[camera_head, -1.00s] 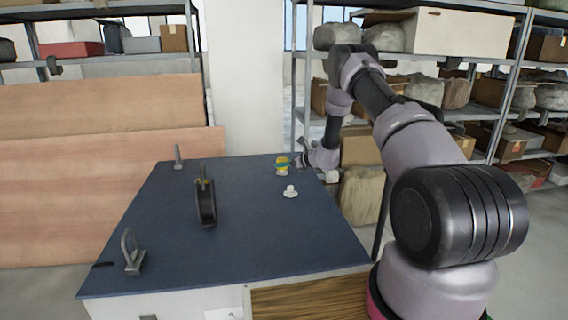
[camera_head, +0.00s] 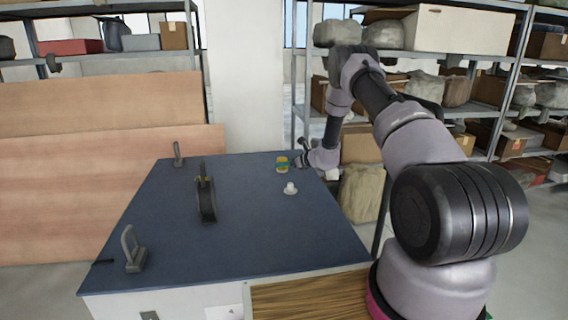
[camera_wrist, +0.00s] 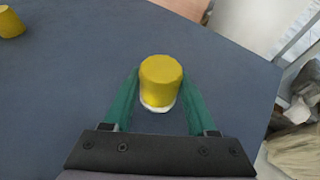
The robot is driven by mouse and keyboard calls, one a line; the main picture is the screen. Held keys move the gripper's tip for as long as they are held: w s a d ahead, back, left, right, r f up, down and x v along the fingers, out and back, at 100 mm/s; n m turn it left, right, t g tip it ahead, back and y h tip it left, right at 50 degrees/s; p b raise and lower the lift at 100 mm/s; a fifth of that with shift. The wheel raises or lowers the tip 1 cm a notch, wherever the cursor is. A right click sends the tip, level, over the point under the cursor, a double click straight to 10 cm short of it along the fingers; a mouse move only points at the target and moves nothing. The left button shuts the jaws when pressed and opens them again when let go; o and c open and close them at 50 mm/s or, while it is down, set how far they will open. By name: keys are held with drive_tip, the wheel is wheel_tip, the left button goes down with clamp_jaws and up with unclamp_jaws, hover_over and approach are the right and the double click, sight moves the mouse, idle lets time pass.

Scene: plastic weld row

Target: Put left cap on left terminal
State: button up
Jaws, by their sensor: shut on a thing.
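My gripper (camera_wrist: 161,75) has its green fingers on both sides of a yellow cap (camera_wrist: 160,82) and is shut on it. A white rim shows under this cap; I cannot tell whether it is part of the cap or a terminal below. In the head view the cap and fingers (camera_head: 282,164) are small, at the far right of the blue table. A white terminal (camera_head: 290,188) with a narrower top stands bare, nearer than the gripper. A second yellow cap (camera_wrist: 10,22) shows at the upper left of the wrist view, cut by the frame edge.
The blue tabletop (camera_head: 250,240) is clear in front. A dark upright piece (camera_head: 207,200) stands left of centre, with grey brackets at the front left (camera_head: 132,250) and back left (camera_head: 178,154). Loaded shelves (camera_head: 510,60) stand behind the table's right side.

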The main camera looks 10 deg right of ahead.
drive_tip(key=shift+f, duration=0.25)
idle(0.7)
drive_tip(key=o, duration=1.4)
drive_tip(key=shift+d, duration=0.1)
